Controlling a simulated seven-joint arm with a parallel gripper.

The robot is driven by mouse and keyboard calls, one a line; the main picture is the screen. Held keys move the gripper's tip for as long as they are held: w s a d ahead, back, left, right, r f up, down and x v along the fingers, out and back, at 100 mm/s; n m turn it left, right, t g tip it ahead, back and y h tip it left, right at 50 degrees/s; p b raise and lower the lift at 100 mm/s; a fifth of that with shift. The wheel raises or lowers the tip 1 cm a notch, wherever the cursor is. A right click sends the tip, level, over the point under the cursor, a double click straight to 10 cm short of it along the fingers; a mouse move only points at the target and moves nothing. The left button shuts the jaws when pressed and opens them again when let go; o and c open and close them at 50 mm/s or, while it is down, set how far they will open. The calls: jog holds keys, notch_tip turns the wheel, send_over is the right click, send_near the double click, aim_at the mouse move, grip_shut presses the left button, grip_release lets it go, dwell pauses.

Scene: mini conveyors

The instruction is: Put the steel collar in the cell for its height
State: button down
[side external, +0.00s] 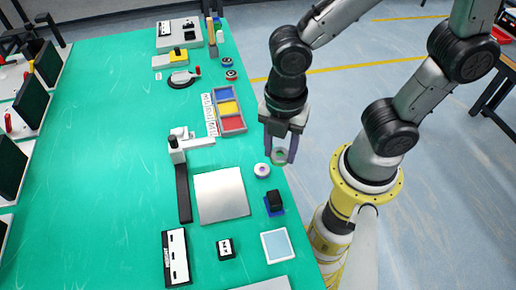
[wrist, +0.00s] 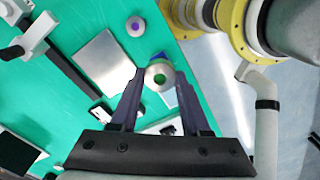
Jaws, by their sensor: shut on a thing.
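My gripper (side external: 280,152) is shut on the steel collar (side external: 280,157), a short grey ring held near the right edge of the green table. The collar also shows between the fingertips in the wrist view (wrist: 158,72), with green table visible through its hole. A tray (side external: 243,129) has a blue cell (side external: 225,94), a yellow cell (side external: 228,107) and a red cell (side external: 231,124). It lies up the table from my gripper, and I see no collar in its cells. A strip of small printed marks (side external: 209,114) lies along its left side.
A pale ring with a purple centre (side external: 262,170) lies close to my gripper. A metal plate (side external: 221,196), a black block on a blue base (side external: 274,202) and an upright device (side external: 178,150) with a dark strip stand nearby. Bare green table lies to the left.

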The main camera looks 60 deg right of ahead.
jog(key=shift+d, duration=0.3)
jog(key=w+d+m, duration=0.6)
jog(key=w+m, duration=0.1)
jog(key=w, duration=0.6)
jog(key=w+d+m, duration=0.5)
jog(key=w+m, duration=0.1)
jog(key=w, duration=0.7)
jog(key=m, duration=0.5)
send_over(160, 169)
notch_tip(160, 169, down, 8)
jog(key=shift+r, duration=0.1)
jog(key=shift+f, duration=2.9)
